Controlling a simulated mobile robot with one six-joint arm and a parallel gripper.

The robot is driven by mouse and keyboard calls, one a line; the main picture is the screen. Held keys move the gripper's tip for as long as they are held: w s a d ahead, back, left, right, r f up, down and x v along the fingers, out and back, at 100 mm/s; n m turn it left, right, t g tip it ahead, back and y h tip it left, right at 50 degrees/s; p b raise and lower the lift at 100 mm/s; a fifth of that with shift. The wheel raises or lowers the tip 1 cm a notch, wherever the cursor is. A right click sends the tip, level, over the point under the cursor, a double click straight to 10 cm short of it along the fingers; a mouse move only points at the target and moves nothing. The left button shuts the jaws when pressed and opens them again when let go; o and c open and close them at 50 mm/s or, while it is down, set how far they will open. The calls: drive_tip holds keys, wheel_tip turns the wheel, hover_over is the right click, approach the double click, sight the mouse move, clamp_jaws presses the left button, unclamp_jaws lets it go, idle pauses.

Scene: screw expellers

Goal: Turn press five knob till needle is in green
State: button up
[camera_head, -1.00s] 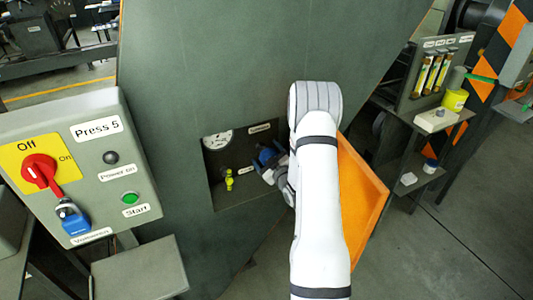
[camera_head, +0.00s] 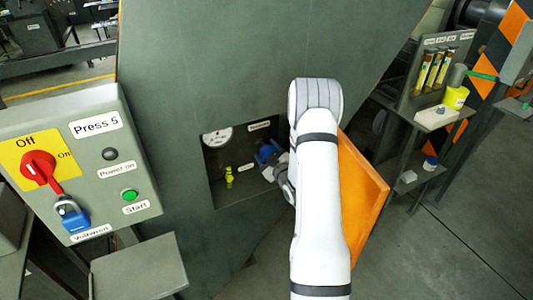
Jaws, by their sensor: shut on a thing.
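The round white gauge (camera_head: 217,137) sits in the upper left of a recess in the dark green press (camera_head: 240,60). Its needle and any green zone are too small to read. My gripper (camera_head: 268,155) reaches into the recess from the right, its fingers at a blue knob (camera_head: 264,150) right of the gauge. The gripper is shut on the knob, which it partly hides. A small yellow-green fitting (camera_head: 229,177) stands below the gauge.
The Press 5 panel (camera_head: 117,165) at left carries a red switch (camera_head: 39,169) and a blue padlock (camera_head: 74,221). An orange door (camera_head: 361,200) hangs open behind my arm. A rack with a yellow container (camera_head: 454,97) stands at right.

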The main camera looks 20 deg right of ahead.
drive_tip(key=shift+f+b, duration=0.15)
drive_tip(key=shift+b, duration=0.2)
drive_tip(key=m+b, duration=0.2)
drive_tip(key=b, duration=0.1)
drive_tip(key=shift+f, duration=0.15)
drive_tip(key=m+b, duration=0.2)
drive_tip(key=b, duration=0.1)
drive_tip(key=shift+m, duration=0.3)
drive_tip(key=m+b, duration=0.3)
drive_tip(key=b, duration=0.1)
drive_tip(key=shift+r+m, duration=0.2)
drive_tip(key=shift+m, duration=0.2)
drive_tip(key=shift+r, duration=0.1)
drive_tip(key=o, duration=1)
drive_tip(key=shift+s+d, duration=0.1)
drive_tip(key=s+b, duration=0.2)
drive_tip(key=s, duration=0.5)
drive_tip(key=shift+s+d, duration=0.1)
drive_tip(key=shift+s, duration=0.25)
